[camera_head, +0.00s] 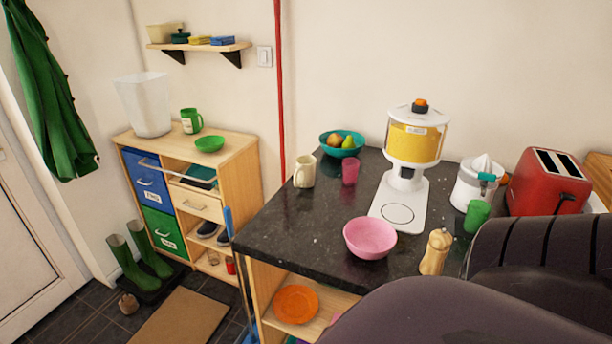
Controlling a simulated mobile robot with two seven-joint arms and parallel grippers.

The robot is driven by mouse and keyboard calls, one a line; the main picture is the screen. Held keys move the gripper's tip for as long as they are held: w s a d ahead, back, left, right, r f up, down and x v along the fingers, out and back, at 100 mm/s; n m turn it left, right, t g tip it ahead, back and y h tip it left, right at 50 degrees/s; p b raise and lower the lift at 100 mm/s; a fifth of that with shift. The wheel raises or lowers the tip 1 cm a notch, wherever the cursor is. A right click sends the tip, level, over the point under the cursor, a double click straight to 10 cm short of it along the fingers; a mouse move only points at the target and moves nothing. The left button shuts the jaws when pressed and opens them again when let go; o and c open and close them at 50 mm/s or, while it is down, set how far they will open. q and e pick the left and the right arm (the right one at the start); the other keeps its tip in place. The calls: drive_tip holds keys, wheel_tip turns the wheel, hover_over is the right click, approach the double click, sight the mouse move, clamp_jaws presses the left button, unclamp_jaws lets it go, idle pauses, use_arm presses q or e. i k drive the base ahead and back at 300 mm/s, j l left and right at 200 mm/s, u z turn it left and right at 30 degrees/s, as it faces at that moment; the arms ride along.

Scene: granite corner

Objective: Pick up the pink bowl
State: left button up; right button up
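The pink bowl (370,238) stands upright and looks empty on the black granite counter (290,232), near its front edge. It is just in front of the white base of a juice dispenser (408,165) and to the left of a wooden pepper mill (435,252). Neither of my grippers shows in the head view. Dark rounded parts, seemingly of my own arm, fill the lower right and hide that part of the counter.
A cream mug (304,171), a pink cup (350,172) and a teal fruit bowl (330,149) stand behind. A green cup (477,215), a citrus juicer (476,183) and a red toaster (548,182) stand right. The counter left of the bowl is clear.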

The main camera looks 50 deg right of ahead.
sight(368, 238)
drive_tip(key=i+j, duration=0.15)
drive_tip(key=i, duration=0.4)
drive_tip(key=i+j, duration=0.2)
drive_tip(key=i, duration=0.35)
drive_tip(key=i+z, duration=0.2)
drive_tip(key=z, duration=0.2)
drive_tip(key=i+z, duration=0.15)
drive_tip(key=z, duration=0.25)
drive_tip(key=i+j+z, duration=0.15)
drive_tip(key=z, duration=0.25)
drive_tip(key=i+z, duration=0.15)
drive_tip(key=z, duration=0.3)
drive_tip(key=i+j+z, duration=0.1)
drive_tip(key=z, duration=0.3)
drive_tip(key=i+j+z, duration=0.1)
drive_tip(key=z, duration=0.35)
